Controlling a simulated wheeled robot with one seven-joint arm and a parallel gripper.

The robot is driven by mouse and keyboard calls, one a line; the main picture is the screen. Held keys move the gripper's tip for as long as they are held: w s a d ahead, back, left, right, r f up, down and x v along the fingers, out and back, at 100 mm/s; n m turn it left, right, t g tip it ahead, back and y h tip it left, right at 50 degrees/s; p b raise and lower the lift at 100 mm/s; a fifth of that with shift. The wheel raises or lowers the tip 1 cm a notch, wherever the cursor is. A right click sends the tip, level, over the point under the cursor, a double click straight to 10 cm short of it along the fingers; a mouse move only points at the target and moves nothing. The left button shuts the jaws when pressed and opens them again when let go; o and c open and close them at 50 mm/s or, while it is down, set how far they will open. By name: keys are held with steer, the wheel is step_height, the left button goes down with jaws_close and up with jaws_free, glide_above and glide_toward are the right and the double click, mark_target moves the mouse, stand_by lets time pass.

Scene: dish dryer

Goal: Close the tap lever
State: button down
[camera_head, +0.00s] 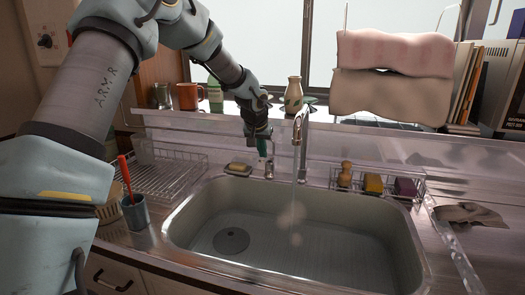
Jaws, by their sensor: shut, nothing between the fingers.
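The chrome tap (302,150) stands at the back edge of the sink (190,222), its spout curving over the basin. A faint pale streak below the spout looks like running water, reaching toward the basin floor. A small metal fitting (269,170), which looks like the tap lever, stands just left of the tap's base. My gripper (263,152) points down close above this fitting, shut with nothing held. I cannot tell whether it touches the fitting. The lever's exact angle is too small to tell.
A soap dish (238,169) lies left of the fitting. A wire rack (165,175) and a cup with a red-handled brush (135,211) are on the left. A wire caddy (375,182) is at right. A vase (293,95) stands on the shelf behind. The basin is clear.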

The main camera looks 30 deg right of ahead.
steer(key=b, duration=0.1)
steer(key=f+b, duration=0.1)
steer(key=b, duration=0.1)
steer(key=shift+s+a+f+t+h+b, duration=0.15)
steer(key=shift+f+t+h+b, duration=0.05)
steer(key=shift+t+h+b, duration=0.1)
steer(key=b, duration=0.3)
steer(key=f+t+h+b, duration=0.1)
steer(key=b, duration=0.2)
steer(key=shift+s+a+f, duration=0.15)
steer(key=shift+s+a, duration=0.1)
steer(key=shift+s, duration=0.05)
steer(key=shift+s+a+f+b, duration=0.15)
steer(key=shift+f+b, duration=0.25)
steer(key=shift+b, duration=0.7)
steer(key=shift+a, duration=0.1)
